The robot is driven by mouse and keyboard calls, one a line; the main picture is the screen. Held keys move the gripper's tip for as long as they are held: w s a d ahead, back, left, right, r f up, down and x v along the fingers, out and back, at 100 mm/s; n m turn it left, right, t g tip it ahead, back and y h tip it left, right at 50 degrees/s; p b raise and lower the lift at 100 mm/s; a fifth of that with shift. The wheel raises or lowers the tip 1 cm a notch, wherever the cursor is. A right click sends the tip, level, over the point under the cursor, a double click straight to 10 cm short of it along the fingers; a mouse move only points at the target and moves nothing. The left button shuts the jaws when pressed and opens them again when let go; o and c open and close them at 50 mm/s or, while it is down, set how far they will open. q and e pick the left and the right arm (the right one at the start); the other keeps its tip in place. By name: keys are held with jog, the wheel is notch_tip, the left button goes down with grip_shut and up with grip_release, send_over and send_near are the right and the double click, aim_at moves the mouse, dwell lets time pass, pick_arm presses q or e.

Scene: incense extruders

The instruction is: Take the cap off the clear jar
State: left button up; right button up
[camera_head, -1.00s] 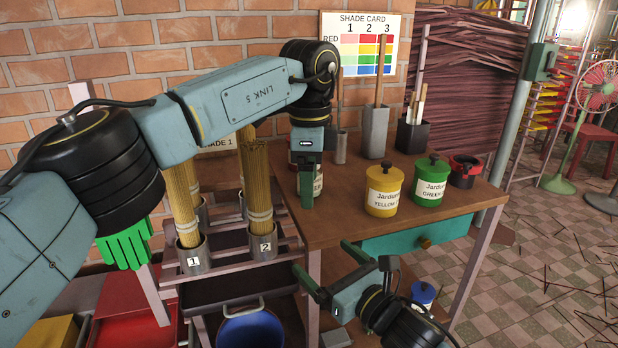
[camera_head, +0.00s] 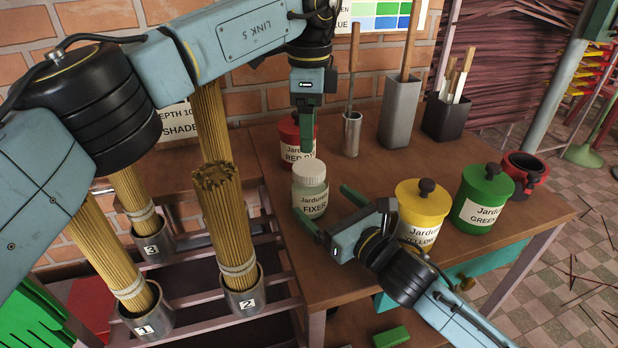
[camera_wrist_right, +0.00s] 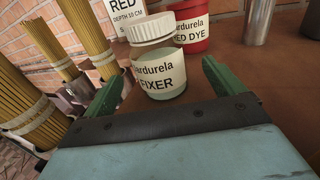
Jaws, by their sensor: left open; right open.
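The clear jar (camera_head: 311,200), labelled FIXER, stands upright on the wooden table near its left edge, with its white ribbed cap (camera_head: 309,173) on. In the right wrist view the jar (camera_wrist_right: 162,80) and cap (camera_wrist_right: 151,30) show ahead, between the finger directions. My right gripper (camera_head: 330,211) is open and empty, low on the near right side of the jar, fingers pointing toward it. In its wrist view the jar looks just beyond the fingertips; contact cannot be told. My left gripper (camera_head: 307,146) is open and empty, pointing down above and behind the cap.
A red dye jar (camera_head: 290,138) stands behind the clear jar. Yellow (camera_head: 422,205) and green (camera_head: 481,198) lidded jars stand right, near my right arm. A metal cup (camera_head: 351,135) and grey holders (camera_head: 399,110) stand behind. Incense bundles (camera_head: 225,215) in numbered cups stand left.

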aim_at(306, 187)
pick_arm(q)
jog(key=shift+s, duration=0.1)
pick_arm(e)
jog(key=shift+x, duration=3.65)
jog(key=shift+s, duration=0.1)
